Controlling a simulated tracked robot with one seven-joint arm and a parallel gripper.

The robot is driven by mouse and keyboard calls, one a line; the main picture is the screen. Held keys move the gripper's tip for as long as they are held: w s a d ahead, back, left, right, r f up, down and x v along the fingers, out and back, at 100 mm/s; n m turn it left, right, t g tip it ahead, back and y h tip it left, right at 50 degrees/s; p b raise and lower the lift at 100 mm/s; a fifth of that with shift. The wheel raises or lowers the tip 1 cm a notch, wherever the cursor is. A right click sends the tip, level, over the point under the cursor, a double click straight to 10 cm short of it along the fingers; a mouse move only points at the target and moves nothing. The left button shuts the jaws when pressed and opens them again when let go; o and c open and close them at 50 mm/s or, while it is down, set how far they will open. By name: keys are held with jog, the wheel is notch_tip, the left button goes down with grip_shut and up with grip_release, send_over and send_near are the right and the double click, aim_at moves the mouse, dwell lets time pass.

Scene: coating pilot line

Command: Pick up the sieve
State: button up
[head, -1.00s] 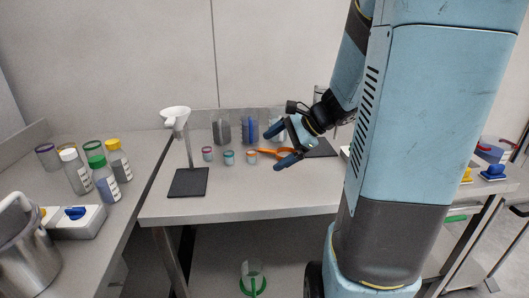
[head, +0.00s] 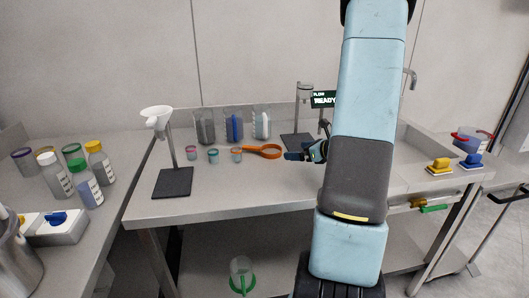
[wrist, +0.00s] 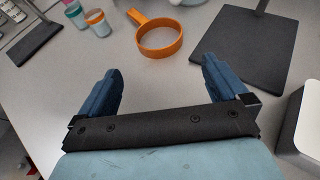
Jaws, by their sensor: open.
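The sieve is an orange ring with a short flat handle. In the head view the sieve (head: 266,154) lies on the steel bench, its handle pointing left toward the small cups. In the wrist view the sieve (wrist: 178,49) lies ahead of the fingertips, its handle toward the upper left. My gripper (wrist: 160,82) is open, with two blue fingers spread wide and nothing between them. In the head view my gripper (head: 296,156) is just right of the sieve, partly hidden by my arm.
Small banded cups (head: 213,155) stand left of the sieve. A dark stand base (wrist: 245,50) lies to its right in the wrist view. A funnel stand (head: 172,183) is at the bench's left end. Clear containers (head: 234,124) stand behind. Bare bench lies in front.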

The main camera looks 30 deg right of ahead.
send_near(267, 150)
jog(key=x, duration=0.3)
jog(key=shift+w+a+f, duration=0.2)
jog(key=shift+w+a, duration=0.05)
jog(key=shift+a, duration=0.05)
jog(key=shift+c, duration=0.5)
jog(key=c, duration=0.7)
